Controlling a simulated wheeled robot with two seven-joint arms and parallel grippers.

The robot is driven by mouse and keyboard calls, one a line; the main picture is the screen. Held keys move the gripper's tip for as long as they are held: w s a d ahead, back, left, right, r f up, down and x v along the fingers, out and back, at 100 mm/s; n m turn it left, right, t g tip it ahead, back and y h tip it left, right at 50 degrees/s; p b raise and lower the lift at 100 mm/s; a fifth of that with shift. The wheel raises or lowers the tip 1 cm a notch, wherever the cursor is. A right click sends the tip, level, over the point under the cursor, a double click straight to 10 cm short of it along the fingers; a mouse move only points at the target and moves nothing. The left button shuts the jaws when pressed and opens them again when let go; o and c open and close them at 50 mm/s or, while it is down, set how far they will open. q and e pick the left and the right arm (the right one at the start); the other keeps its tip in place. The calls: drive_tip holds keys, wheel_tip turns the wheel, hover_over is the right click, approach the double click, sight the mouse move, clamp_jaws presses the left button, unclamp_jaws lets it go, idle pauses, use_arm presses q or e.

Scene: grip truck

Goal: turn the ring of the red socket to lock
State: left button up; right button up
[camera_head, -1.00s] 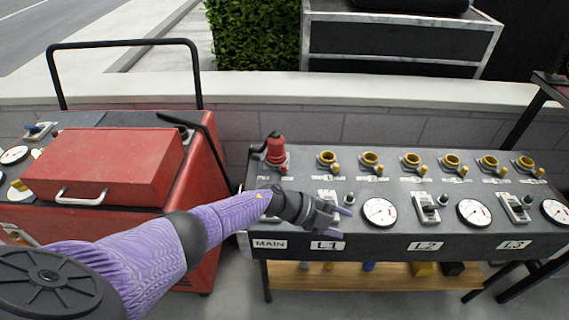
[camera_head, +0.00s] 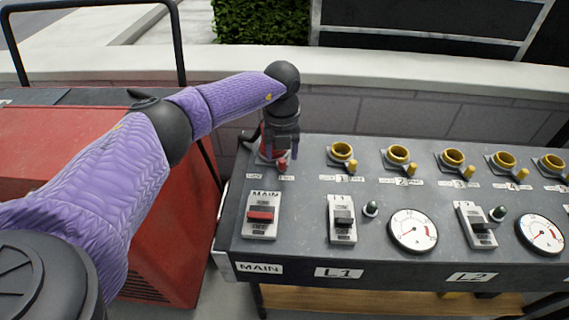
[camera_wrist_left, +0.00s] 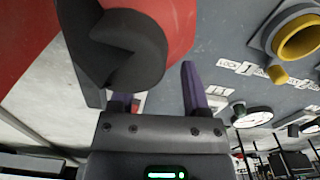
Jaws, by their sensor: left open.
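The red socket (camera_head: 266,152) is at the left end of the grey panel, mostly hidden behind my left gripper (camera_head: 281,148) in the head view. Its red ring lever (camera_head: 282,165) shows at the lower right, near the FREE label. My left gripper is open, pointing down over the socket. In the left wrist view, a red plug body (camera_wrist_left: 182,25) with a black part (camera_wrist_left: 128,48) fills the top, close to the fingers (camera_wrist_left: 158,98). The black part partly covers the left finger. I cannot tell whether the fingers touch the ring. My right gripper is out of view.
A row of yellow sockets with levers (camera_head: 341,152) runs right along the panel. A red MAIN switch (camera_head: 261,215), breakers and gauges (camera_head: 413,231) sit in front. A red cabinet (camera_head: 60,150) stands left, and a low wall (camera_head: 400,85) runs behind.

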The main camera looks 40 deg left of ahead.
sight(281, 163)
use_arm(q)
wheel_tip(281, 163, down, 3)
drive_tip(key=shift+r+b, duration=0.2)
drive_tip(key=shift+b, duration=0.15)
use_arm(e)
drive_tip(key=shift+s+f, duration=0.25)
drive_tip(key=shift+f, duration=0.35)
use_arm(q)
drive_tip(key=shift+r, duration=0.1)
clamp_jaws()
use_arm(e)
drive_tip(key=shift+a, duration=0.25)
